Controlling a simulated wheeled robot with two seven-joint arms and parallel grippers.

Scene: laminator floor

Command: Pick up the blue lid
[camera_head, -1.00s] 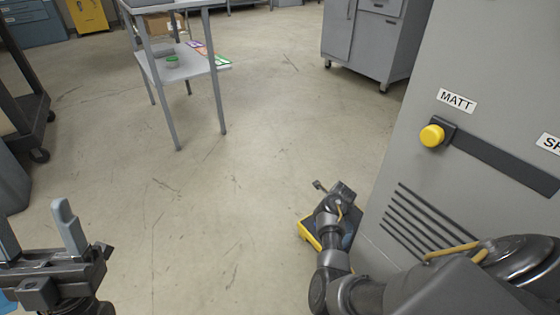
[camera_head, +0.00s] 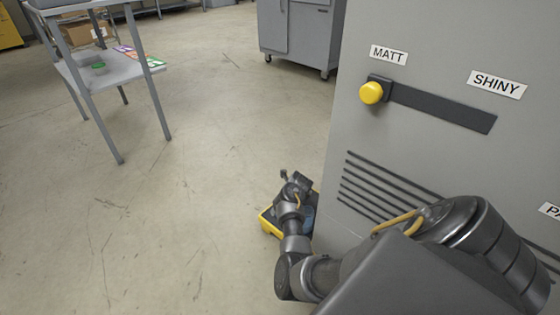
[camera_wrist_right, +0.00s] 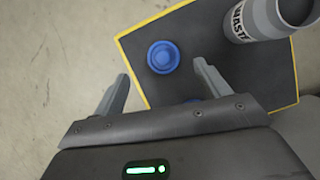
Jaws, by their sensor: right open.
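A round blue lid (camera_wrist_right: 163,57) with a raised ring lies on a dark, yellow-edged platform (camera_wrist_right: 278,82) in the right wrist view. My right gripper (camera_wrist_right: 162,69) is open, its two fingers reaching toward the lid, one on each side in the picture. No contact with the lid shows. A second blue piece (camera_wrist_right: 192,100) is mostly hidden behind the gripper body. My left gripper is out of view.
A grey container (camera_wrist_right: 258,18) with a partly visible "WAST" label is on the platform, right of the lid. The grey machine (camera_head: 420,150) with a yellow knob (camera_head: 371,93) stands close on the right. A grey shelf table (camera_head: 110,70) is at upper left. Floor between is clear.

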